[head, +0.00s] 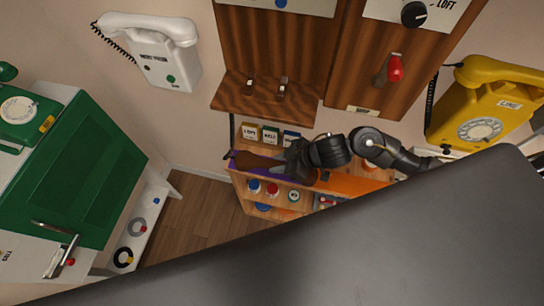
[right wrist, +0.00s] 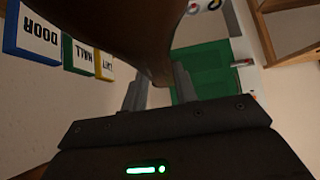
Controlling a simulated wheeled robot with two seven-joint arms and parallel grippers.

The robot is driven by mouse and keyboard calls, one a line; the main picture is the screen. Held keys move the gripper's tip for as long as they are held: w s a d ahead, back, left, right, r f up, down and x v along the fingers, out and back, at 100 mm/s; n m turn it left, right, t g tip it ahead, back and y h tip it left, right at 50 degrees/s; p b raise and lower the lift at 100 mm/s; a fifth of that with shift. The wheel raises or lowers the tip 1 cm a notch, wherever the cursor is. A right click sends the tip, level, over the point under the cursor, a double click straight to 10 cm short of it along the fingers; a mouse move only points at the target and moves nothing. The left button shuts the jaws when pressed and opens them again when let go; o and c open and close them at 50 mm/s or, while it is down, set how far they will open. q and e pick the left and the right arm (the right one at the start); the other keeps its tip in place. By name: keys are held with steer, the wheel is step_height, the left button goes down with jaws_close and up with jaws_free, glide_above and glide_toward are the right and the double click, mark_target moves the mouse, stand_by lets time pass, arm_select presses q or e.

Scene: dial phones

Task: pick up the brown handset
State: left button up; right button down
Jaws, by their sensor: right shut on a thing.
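The brown handset (head: 256,163) is in the head view, just above the small orange and purple shelf unit. In the right wrist view the brown handset (right wrist: 125,30) is large and runs down between the two fingers. My right gripper (head: 286,158) is shut on it; its fingers also show in the right wrist view (right wrist: 160,90), one on each side of the brown body. I cannot tell whether the handset still touches the shelf. Part of it is hidden by the gripper. My left gripper is not in view.
Several labelled boxes (head: 270,135) stand close behind the handset. Wooden panels (head: 270,50) with a ledge hang above. A white phone (head: 165,50) is on the wall, a yellow phone (head: 490,105) at right. A green cabinet (head: 85,170) stands left. Floor (head: 190,220) shows between.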

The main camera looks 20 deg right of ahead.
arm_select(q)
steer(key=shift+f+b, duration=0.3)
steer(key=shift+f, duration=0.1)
arm_select(e)
steer(key=s+r, duration=0.3)
steer(key=s, duration=0.3)
steer(key=shift+s+d, duration=0.35)
steer(key=shift+d, duration=0.05)
